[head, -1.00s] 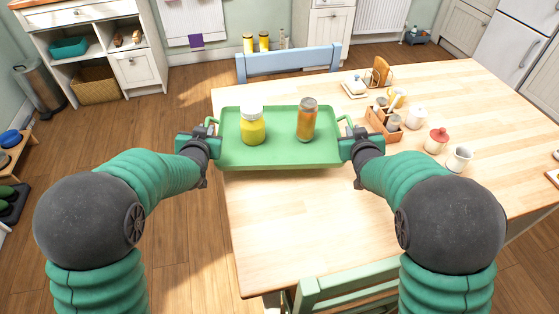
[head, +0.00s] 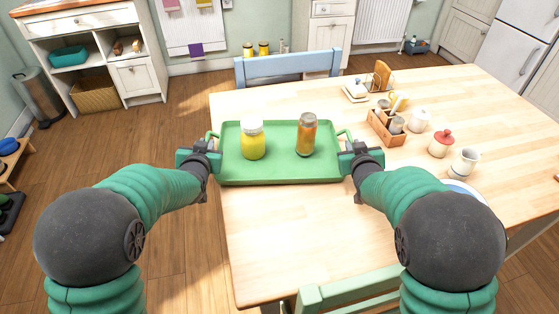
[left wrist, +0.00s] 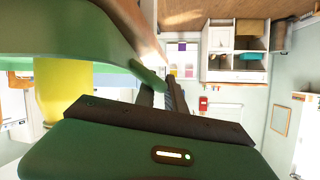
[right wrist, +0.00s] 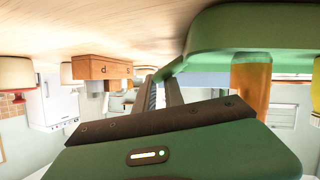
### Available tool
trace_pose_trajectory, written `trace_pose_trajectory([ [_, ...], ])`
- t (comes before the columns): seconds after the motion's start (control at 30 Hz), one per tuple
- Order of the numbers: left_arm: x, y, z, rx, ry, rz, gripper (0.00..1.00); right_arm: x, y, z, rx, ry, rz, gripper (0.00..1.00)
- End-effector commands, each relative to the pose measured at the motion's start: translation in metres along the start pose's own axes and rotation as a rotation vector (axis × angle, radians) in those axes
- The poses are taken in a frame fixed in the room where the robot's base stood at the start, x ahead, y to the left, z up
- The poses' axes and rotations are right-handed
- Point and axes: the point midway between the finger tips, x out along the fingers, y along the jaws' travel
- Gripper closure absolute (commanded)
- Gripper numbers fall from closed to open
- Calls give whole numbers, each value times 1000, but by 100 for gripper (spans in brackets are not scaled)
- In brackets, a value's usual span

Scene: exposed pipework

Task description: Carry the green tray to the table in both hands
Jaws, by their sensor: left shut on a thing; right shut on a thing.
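The green tray (head: 280,167) is held level between my two grippers, over the near left part of the wooden table (head: 290,230). Whether it touches the tabletop I cannot tell. A yellow jar with a white lid (head: 252,141) and an orange-brown jar with a dark lid (head: 306,136) stand upright on it. My left gripper (head: 208,150) is shut on the tray's left handle; the tray's edge also shows in the left wrist view (left wrist: 70,40). My right gripper (head: 348,150) is shut on the right handle, seen close in the right wrist view (right wrist: 170,75).
A wooden caddy (head: 386,128), a red-lidded pot (head: 441,143), a white mug (head: 464,163) and a plate partly behind my right arm stand on the table's right. A blue chair (head: 288,66) is at the far side, a green chair (head: 350,290) at the near side. The table's front middle is clear.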

Motion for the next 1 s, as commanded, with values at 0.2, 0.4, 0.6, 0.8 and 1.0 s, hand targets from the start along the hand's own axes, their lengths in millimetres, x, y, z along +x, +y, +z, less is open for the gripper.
trace_pose_trajectory([
  [0.2,0,-5,1,-1,-2,-8,64,0,7,1,4,-2,12,65],
  [0.4,0,-2,1,0,-2,-4,64,0,4,0,2,-1,7,65],
  [0.6,-16,-2,0,-1,0,-3,64,0,3,0,1,-1,5,65],
  [0.8,-67,-2,0,-3,2,-3,64,0,2,0,1,-1,4,65],
  [1.0,-107,-2,0,-2,0,-4,64,1,2,0,0,-1,3,65],
])
